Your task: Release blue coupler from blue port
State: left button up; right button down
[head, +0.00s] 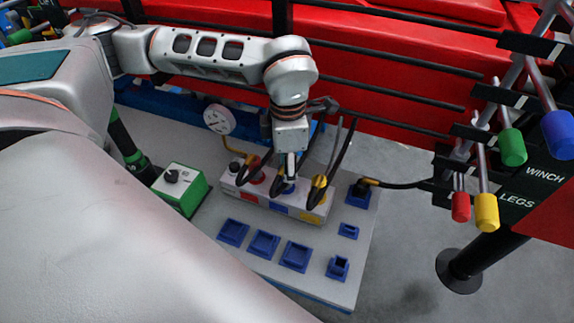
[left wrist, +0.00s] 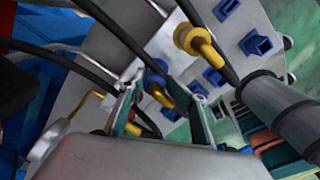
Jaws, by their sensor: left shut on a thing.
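The white port block (head: 302,213) stands on the grey base plate, with colored couplers and black hoses along its top. My left gripper (head: 289,178) reaches down onto the middle of the block, at the blue coupler (head: 284,188). In the left wrist view the blue coupler (left wrist: 153,83), with a brass-colored part below it, lies between the two fingers of my left gripper (left wrist: 163,112). The gripper is shut on it. The coupler appears seated at the block, but the blue port itself is hidden. A yellow coupler (head: 319,184) sits to the right, and a red one (head: 257,175) to the left.
A green box with a black knob (head: 180,187) stands left of the block. A round gauge (head: 219,119) stands behind it. Empty blue holders (head: 264,243) line the plate's front. Colored handles (head: 486,212) hang at the right. Black hoses rise close around my gripper.

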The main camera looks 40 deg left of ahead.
pick_arm(q)
jog(key=shift+w+a, duration=0.1)
jog(key=shift+a, duration=0.35)
jog(key=shift+c, duration=0.3)
pick_arm(e)
jog(key=shift+s+a+f, duration=0.1)
jog(key=shift+s+a, duration=0.05)
jog(key=shift+s, duration=0.1)
pick_arm(q)
jog(key=shift+w+r, duration=0.1)
jog(key=shift+r, duration=0.05)
jog(key=shift+c, duration=0.3)
pick_arm(e)
jog(key=shift+w+r, duration=0.2)
jog(key=shift+r, duration=0.1)
